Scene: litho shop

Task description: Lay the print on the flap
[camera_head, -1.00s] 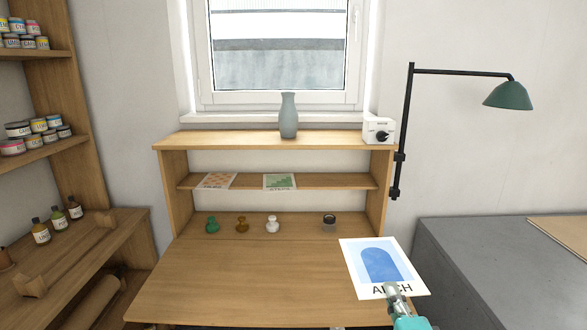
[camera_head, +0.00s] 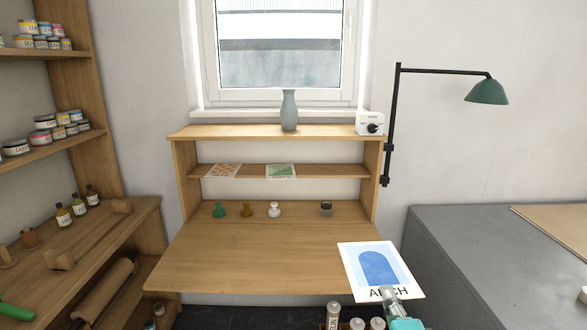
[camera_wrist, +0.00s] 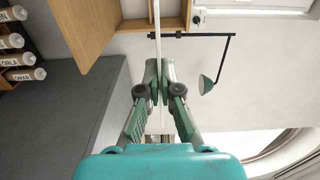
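The print (camera_head: 374,269) is a white sheet with a blue arch and the word ARCH, seen in the head view at lower right. My gripper (camera_head: 388,294) is shut on its near edge and holds it up, tilted towards the camera. In the wrist view the print (camera_wrist: 158,35) shows edge-on as a thin white strip between the fingers of my gripper (camera_wrist: 158,98). The flap (camera_head: 240,262) is the wide wooden leaf folded down at the front of the desk. It is bare, and the print overlaps its right end in the picture.
Two prints (camera_head: 281,171) lie on the shelf above. A grey cabinet (camera_head: 480,250) is at right, bottles (camera_head: 63,216) at left. A bottle rack (camera_head: 333,315) is below the flap.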

